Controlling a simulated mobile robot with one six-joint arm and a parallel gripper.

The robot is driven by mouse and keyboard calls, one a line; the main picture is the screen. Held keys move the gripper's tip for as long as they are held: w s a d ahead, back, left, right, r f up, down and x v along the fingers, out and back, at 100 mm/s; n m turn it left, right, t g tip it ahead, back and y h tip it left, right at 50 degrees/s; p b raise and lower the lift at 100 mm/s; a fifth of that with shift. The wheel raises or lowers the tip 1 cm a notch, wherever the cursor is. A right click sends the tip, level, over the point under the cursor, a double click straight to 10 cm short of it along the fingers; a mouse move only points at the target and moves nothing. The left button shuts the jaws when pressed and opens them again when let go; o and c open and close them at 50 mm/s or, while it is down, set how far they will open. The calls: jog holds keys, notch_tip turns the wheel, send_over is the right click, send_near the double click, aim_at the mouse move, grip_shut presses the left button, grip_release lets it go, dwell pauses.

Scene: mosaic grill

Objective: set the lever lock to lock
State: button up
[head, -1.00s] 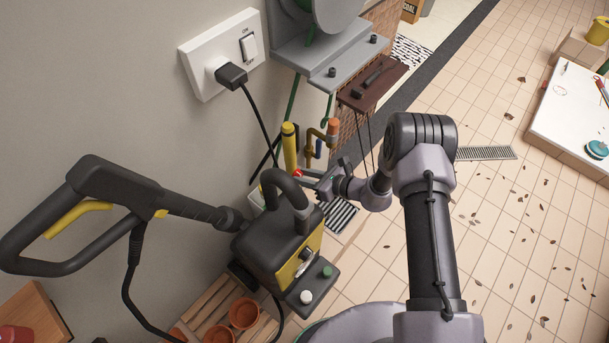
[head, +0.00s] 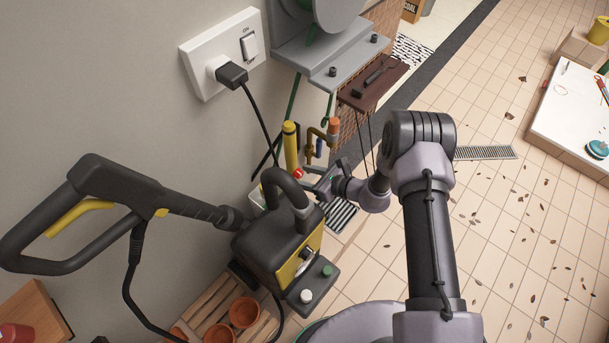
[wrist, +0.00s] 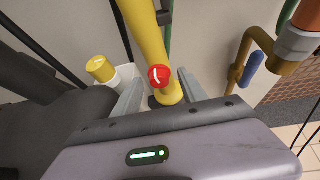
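A round red knob with a white mark (wrist: 159,76) sits on an upright yellow tube (wrist: 145,35) in the wrist view. It is the likely lever lock, but no label is readable. In the head view the red knob (head: 298,174) shows small, low on the yellow tube (head: 290,147). My gripper (wrist: 158,88) is open, with one finger on each side of the knob. Whether the fingers touch it cannot be told. In the head view my gripper (head: 318,182) is close to the wall, partly hidden behind the pressure washer.
The black and yellow pressure washer (head: 280,245) stands just in front of my gripper. A brass tap with a blue lever (wrist: 252,64) is to the right of the tube. A yellow-capped white container (wrist: 101,69) is to the left.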

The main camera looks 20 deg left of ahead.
jog(key=p+v, duration=0.4)
jog(key=v, duration=1.3)
jog(key=shift+d+p, duration=0.25)
jog(key=shift+p, duration=0.05)
